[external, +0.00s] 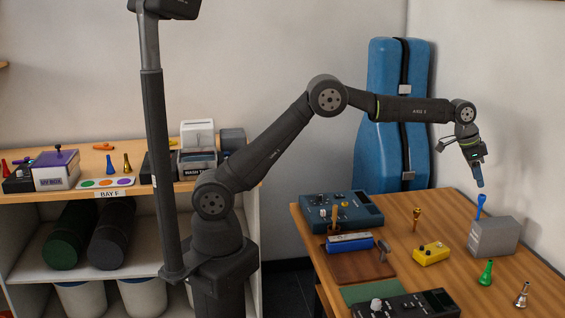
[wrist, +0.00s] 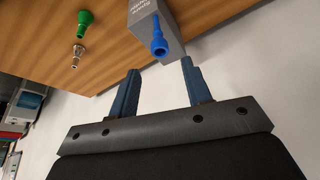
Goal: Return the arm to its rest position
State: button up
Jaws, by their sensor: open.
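My arm reaches out to the right over the wooden table (external: 465,213) in the external view. My gripper (external: 480,184) hangs above the table's back right part, fingers pointing down. In the wrist view my gripper (wrist: 158,82) shows two blue fingers spread apart with nothing between them. A blue mouthpiece (external: 481,206) stands upright on the grey box (external: 494,238), just below the gripper and apart from it. The mouthpiece (wrist: 158,42) also shows beyond the fingertips in the wrist view.
The table also holds a green mouthpiece (external: 486,272), a silver mouthpiece (external: 522,294), a yellow pedal (external: 431,254), a gold mouthpiece (external: 416,219) and a blue device (external: 341,212). A blue instrument case (external: 388,120) stands behind the table. A shelf (external: 120,192) is at left.

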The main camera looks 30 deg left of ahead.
aim_at(482, 195)
jog(key=x, duration=0.7)
jog(key=shift+w+d+f, duration=0.1)
jog(key=shift+d+f, duration=0.1)
jog(key=shift+f, duration=0.15)
notch_tip(482, 195, up, 4)
jog(key=shift+r, duration=0.1)
jog(key=s+d+r, duration=0.1)
jog(key=s+r, duration=0.6)
jog(key=s, duration=0.4)
jog(key=w+a+f+m+g, duration=0.1)
jog(key=w+a+f+m, duration=0.2)
jog(key=w+a+f, duration=0.65)
jog(key=shift+h, duration=0.3)
jog(key=w+a+f, duration=0.1)
jog(key=w+f, duration=0.2)
jog(key=w+a+f, duration=0.2)
jog(key=w+f, duration=0.1)
jog(key=f, duration=0.1)
jog(key=w+a+f, duration=0.2)
jog(key=w+f, duration=0.1)
jog(key=f, duration=0.1)
jog(key=shift+w+f, duration=0.1)
